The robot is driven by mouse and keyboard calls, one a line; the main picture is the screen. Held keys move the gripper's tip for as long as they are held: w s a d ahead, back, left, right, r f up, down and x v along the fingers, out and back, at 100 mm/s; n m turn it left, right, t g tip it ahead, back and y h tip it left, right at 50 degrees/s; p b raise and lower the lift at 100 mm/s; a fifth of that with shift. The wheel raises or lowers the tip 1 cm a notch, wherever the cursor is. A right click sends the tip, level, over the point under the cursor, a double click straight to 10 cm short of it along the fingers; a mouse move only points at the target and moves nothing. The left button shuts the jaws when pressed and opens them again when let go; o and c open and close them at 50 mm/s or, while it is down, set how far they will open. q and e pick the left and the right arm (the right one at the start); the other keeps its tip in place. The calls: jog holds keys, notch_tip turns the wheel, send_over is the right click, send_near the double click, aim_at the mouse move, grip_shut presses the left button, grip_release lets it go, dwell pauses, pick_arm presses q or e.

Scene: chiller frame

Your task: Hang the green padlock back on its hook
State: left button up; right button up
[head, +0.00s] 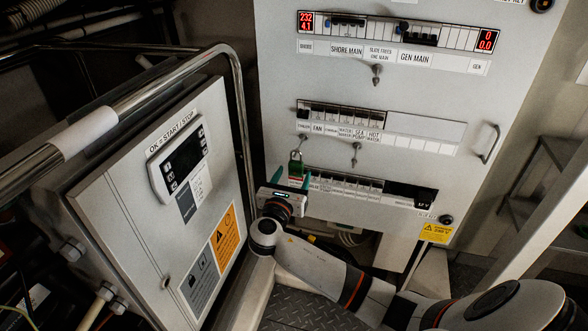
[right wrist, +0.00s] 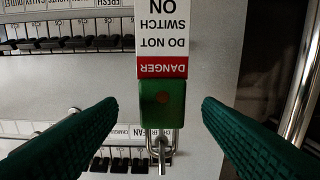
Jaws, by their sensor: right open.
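The green padlock (head: 296,168) is upright in front of the breaker panel, just below the left small metal hook (head: 303,139). In the right wrist view, which is upside down, the padlock (right wrist: 160,103) has its metal shackle (right wrist: 175,145) around or just in front of a metal pin; I cannot tell which. A white and red danger tag (right wrist: 162,40) extends from the padlock body. My right gripper (head: 292,176) is open, with its green fingers on either side of the padlock and visible gaps on both sides. My left gripper is out of view.
The breaker panel (head: 280,75) has rows of switches and other hooks (head: 356,152). A control box (head: 130,185) with a display stands at left, close to my right gripper, with a metal rail (head: 130,95) above it. A handle (head: 489,143) projects at right.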

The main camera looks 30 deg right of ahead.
aim_at(295, 170)
jog(key=x, duration=0.5)
jog(key=shift+w+d, duration=0.25)
jog(key=shift+w, duration=0.1)
jog(key=shift+r, duration=0.1)
jog(key=shift+c, duration=0.2)
jog(key=c, duration=1.2)
jog(key=shift+c, duration=0.2)
